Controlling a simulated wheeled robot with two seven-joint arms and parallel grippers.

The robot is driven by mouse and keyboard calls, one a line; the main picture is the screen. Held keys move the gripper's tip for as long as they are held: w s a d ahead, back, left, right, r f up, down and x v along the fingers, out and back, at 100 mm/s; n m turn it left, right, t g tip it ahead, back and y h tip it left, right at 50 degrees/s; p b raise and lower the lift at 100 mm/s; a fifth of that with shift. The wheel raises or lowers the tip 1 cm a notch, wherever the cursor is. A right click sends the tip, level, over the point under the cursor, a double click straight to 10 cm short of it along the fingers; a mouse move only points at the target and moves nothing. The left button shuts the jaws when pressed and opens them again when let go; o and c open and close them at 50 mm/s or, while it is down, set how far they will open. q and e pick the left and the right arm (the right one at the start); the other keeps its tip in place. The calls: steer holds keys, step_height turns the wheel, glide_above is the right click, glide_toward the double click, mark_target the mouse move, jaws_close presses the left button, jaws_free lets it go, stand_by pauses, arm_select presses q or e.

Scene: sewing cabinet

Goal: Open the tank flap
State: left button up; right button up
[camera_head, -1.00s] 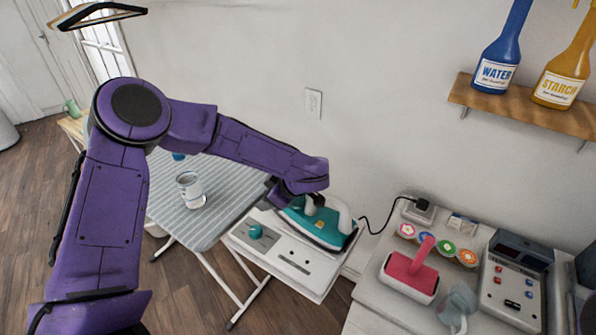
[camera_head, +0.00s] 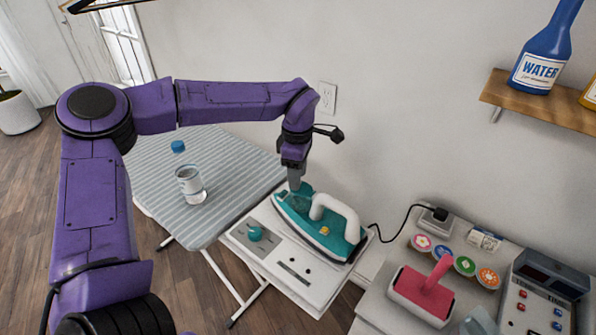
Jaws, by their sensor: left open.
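A teal steam iron (camera_head: 318,236) with a white handle rests on a white station at the end of the ironing board. My left gripper (camera_head: 296,187) points down at the left end of the iron, where the tank area (camera_head: 303,199) is. The fingertips are at or just above that area; I cannot tell whether they touch it. The gripper is open. The flap itself is too small and partly hidden by the fingers, so its state cannot be told. My right gripper is out of view.
The white station (camera_head: 262,262) has a teal knob (camera_head: 255,233). A pink-handled tool (camera_head: 428,290) and a control box (camera_head: 540,300) stand at right. A black cord (camera_head: 392,232) runs from the iron.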

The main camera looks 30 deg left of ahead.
arm_select(q)
steer(key=shift+s+d, duration=0.15)
steer(key=shift+s, duration=0.05)
steer(key=shift+f, duration=0.1)
jaws_close()
